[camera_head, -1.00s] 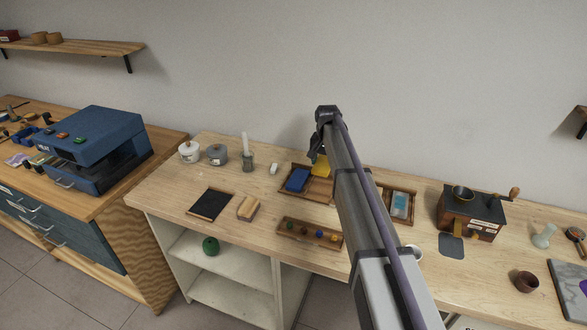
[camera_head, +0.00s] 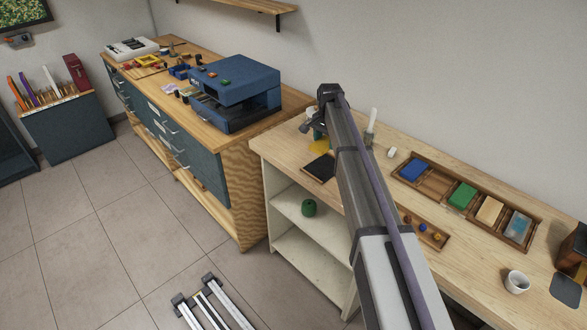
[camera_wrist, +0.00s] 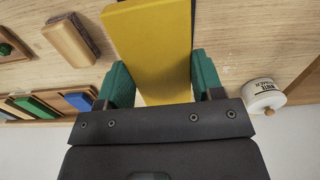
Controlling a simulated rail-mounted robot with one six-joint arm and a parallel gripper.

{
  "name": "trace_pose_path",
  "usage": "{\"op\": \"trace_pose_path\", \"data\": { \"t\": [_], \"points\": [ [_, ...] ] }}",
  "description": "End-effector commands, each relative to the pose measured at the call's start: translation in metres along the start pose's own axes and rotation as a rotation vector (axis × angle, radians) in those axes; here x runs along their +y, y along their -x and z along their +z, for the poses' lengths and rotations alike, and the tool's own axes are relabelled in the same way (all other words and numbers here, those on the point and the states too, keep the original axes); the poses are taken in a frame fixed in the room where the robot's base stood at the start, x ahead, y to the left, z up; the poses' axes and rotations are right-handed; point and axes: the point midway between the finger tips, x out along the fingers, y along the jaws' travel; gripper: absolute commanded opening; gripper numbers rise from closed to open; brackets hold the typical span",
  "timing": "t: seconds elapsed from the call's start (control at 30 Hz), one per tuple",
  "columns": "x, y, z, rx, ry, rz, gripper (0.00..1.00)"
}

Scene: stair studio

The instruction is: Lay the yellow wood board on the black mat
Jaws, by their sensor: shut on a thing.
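The yellow wood board (camera_wrist: 152,38) is gripped between the green fingers of my gripper (camera_wrist: 162,82) in the wrist view. In the head view, the board (camera_head: 319,147) shows partly beside my arm, just behind the black mat (camera_head: 319,167). The black mat is a dark square on the light wood bench, and its top looks bare. My gripper is above the bench near the mat's back edge. I cannot tell how high the board is above the bench. The board hides most of what lies under it in the wrist view.
A white lidded jar (camera_wrist: 263,96) stands close to my gripper. The compartment tray (camera_head: 431,186) holds blue, green, tan and light-blue pieces. A blue machine (camera_head: 235,90) stands on the left bench. A white cup (camera_head: 516,282) stands right.

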Motion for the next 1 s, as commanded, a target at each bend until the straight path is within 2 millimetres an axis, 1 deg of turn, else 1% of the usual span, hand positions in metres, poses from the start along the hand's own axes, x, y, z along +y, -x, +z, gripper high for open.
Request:
{"op": "trace_pose_path", "data": {
  "t": [0.13,0.2,0.27,0.4,0.43,0.5,0.6,0.67,0.8,0.83,0.87,0.93,0.97,1.0],
  "points": [
    [0.000,0.000,0.000,0.000,-0.054,0.000,0.37],
    [0.000,-0.004,0.000,0.000,-0.055,0.000,0.37],
    [0.000,-0.015,0.000,0.000,-0.055,0.000,0.37],
    [0.000,-0.053,0.000,0.000,-0.054,0.000,0.37],
    [0.000,-0.060,0.000,0.000,-0.054,0.000,0.37],
    [0.000,-0.068,0.000,0.000,-0.053,0.000,0.37],
    [0.000,-0.066,0.000,0.000,-0.053,0.000,0.37],
    [0.000,-0.068,0.000,0.000,-0.053,0.000,0.37],
    [0.000,-0.098,0.000,0.000,-0.053,0.000,0.37],
    [0.000,-0.103,0.000,0.000,-0.053,0.000,0.37],
    [0.000,-0.106,0.000,0.000,-0.053,0.000,0.37],
    [0.000,-0.104,0.000,0.000,-0.053,0.000,0.37],
    [0.000,-0.102,0.000,0.000,-0.053,0.000,0.33],
    [0.000,-0.100,0.000,0.000,-0.053,0.000,0.33]
  ]
}}
